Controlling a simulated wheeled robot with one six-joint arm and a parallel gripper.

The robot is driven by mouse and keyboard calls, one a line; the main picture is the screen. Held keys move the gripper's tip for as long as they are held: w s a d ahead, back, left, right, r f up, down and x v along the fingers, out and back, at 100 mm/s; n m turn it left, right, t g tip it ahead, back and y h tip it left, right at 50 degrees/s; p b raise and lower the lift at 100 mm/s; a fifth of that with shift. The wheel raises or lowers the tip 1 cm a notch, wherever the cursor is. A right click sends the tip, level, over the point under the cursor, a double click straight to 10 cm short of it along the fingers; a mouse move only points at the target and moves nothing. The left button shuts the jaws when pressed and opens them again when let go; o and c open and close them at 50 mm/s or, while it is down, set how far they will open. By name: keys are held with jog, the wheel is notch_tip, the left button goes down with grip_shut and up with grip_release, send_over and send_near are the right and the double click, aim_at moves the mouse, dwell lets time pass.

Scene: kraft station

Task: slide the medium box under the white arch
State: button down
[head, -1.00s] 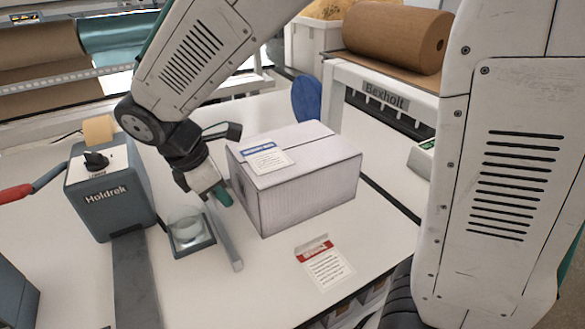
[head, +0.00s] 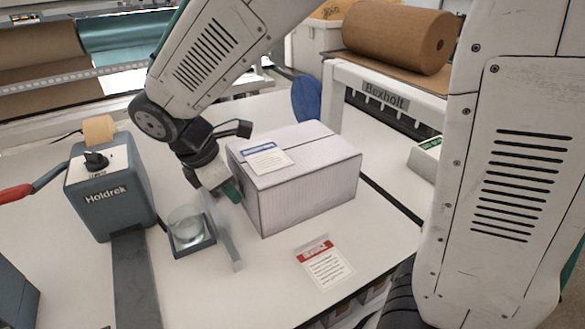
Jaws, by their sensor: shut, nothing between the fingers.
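The medium box (head: 310,190) is white, closed and upright on the white table, with a blue-headed label on its top. The white arch (head: 386,92), marked "Bexholt", stands behind it to the right; the box is in front of the arch, not beneath it. My gripper (head: 233,190) is shut and empty at the box's left side, with its green tip close to or against that face. I cannot tell whether it touches. The far side of the box is hidden.
A grey "Holdrek" dispenser (head: 110,190) and a small dish holder (head: 190,236) stand left of my gripper. A red-headed card (head: 325,265) lies in front of the box. A blue rounded object (head: 306,100) stands behind the box, left of the arch.

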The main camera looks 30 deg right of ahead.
jog(key=shift+d, duration=0.7)
jog(key=shift+d, duration=1.55)
jog(key=shift+d, duration=1.5)
jog(key=shift+s+d, duration=0.1)
jog(key=shift+d, duration=1.4)
